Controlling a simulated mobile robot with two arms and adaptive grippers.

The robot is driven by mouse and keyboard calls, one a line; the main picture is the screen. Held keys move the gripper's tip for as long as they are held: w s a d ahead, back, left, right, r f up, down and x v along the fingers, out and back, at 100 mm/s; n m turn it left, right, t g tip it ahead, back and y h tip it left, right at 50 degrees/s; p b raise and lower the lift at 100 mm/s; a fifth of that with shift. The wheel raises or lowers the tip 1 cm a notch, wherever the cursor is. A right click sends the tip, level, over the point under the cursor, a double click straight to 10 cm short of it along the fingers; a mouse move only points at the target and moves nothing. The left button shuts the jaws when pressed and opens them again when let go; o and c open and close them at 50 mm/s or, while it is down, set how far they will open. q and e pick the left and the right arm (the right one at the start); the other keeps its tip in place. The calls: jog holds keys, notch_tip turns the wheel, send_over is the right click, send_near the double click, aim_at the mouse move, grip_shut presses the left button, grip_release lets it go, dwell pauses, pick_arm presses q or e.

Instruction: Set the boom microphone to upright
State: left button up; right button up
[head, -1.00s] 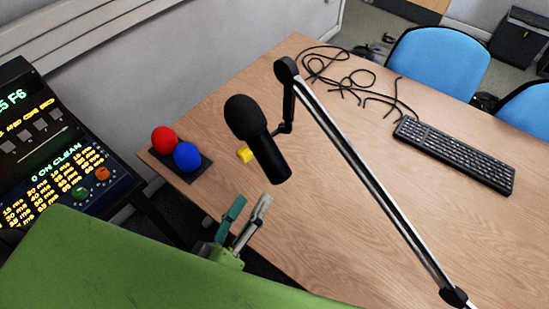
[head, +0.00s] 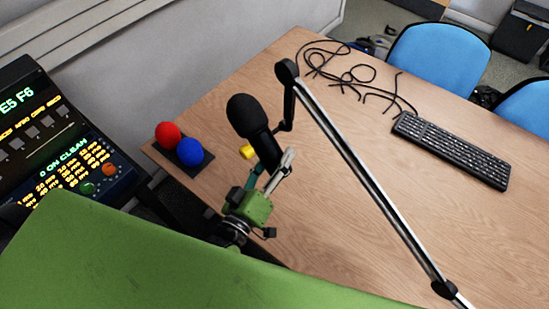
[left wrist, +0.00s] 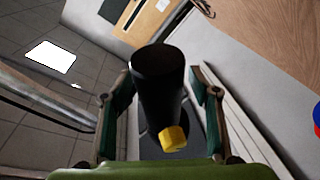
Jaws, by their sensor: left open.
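The black boom microphone (head: 247,117) hangs tilted at the end of its jointed boom arm (head: 365,175), foam head up and to the left, lower body down and to the right. My left gripper (head: 272,165) is open at the lower end of the microphone. In the left wrist view, the microphone body (left wrist: 157,90) stands between the two spread fingers of my left gripper (left wrist: 160,105), with a gap visible on both sides. In the head view the fingers partly hide the lower end of the microphone. My right gripper is not in view.
A red ball (head: 168,134) and a blue ball (head: 190,152) sit on a dark base at the table's left edge. A yellow object (head: 248,152) is behind the microphone. A keyboard (head: 452,150) and a tangled black cable (head: 345,75) lie on the wooden table (head: 360,260).

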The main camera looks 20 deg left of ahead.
aim_at(263, 154)
pick_arm(q)
grip_shut()
jog(key=shift+f, duration=0.1)
jog(key=shift+w+a+f+m+b, duration=0.1)
jog(key=shift+a+f+m+b, duration=0.15)
jog(key=shift+m+b, duration=0.3)
jog(key=shift+w+a+f+m+t+h+b, duration=0.15)
jog(key=shift+a+f+m+t+b, duration=0.2)
jog(key=shift+m, duration=0.45)
jog(key=shift+w+a+f+m+t+h+b, duration=0.15)
jog(key=shift+m+t+b, duration=0.25)
jog(key=shift+m, duration=0.35)
jog(key=shift+w+a+f+m+t+h+b, duration=0.15)
jog(key=shift+a+m+h+b, duration=0.15)
jog(key=shift+m, duration=0.35)
jog(key=shift+w+a+r+m+t+h+b, duration=0.1)
jog(key=shift+w+a+m+b, duration=0.1)
jog(key=shift+m+b, duration=0.35)
jog(key=shift+w+a+m+h+b, duration=0.15)
jog(key=shift+a+m+h+b, duration=0.15)
jog(key=shift+m, duration=0.5)
jog(key=shift+w+a+m+h+b, duration=0.15)
jog(key=shift+a+m+h, duration=0.15)
jog(key=shift+m, duration=0.5)
